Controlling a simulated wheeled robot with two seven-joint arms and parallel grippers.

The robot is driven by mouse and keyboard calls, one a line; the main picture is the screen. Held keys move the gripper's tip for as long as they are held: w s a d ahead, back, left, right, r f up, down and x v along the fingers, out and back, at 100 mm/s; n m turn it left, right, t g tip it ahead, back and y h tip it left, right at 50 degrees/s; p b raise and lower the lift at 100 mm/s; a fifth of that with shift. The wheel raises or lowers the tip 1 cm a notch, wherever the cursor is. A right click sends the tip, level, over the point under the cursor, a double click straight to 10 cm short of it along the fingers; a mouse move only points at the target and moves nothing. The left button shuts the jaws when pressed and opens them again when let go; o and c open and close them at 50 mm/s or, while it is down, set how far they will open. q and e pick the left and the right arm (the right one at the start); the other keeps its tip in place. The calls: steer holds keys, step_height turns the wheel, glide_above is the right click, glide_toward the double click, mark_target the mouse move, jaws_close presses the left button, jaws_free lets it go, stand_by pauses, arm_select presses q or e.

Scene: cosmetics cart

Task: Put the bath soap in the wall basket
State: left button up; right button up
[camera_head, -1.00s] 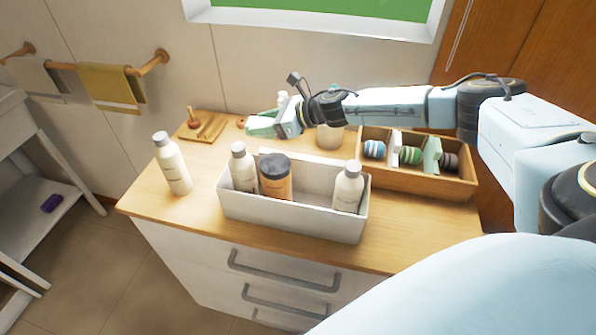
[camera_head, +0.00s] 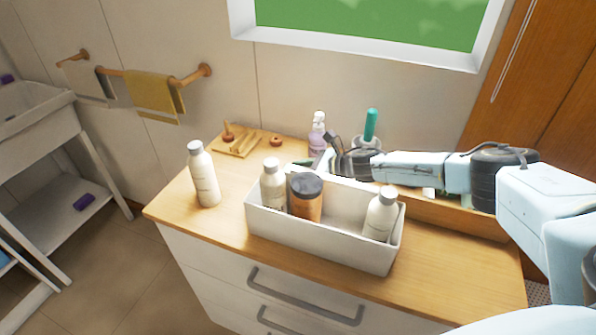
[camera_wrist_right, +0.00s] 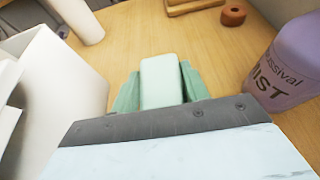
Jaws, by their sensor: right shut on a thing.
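My right gripper (camera_wrist_right: 160,92) is shut on a pale green block, seemingly the bath soap (camera_wrist_right: 162,72), with its green fingers on either side. The block is held over the wooden cart top. In the head view my right gripper (camera_head: 303,164) is low behind the white bin, and the soap is mostly hidden there by the bin and its bottles. I cannot make out a wall basket in either view. My left gripper is not in view.
The white bin (camera_head: 325,243) holds two white bottles and a brown jar. A white bottle (camera_head: 204,175) stands left of it. A lilac pump bottle (camera_head: 317,138) stands close right of the gripper in the wrist view.

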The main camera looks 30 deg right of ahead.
steer(key=shift+f, duration=0.2)
steer(key=o, duration=1)
steer(key=shift+r, duration=0.15)
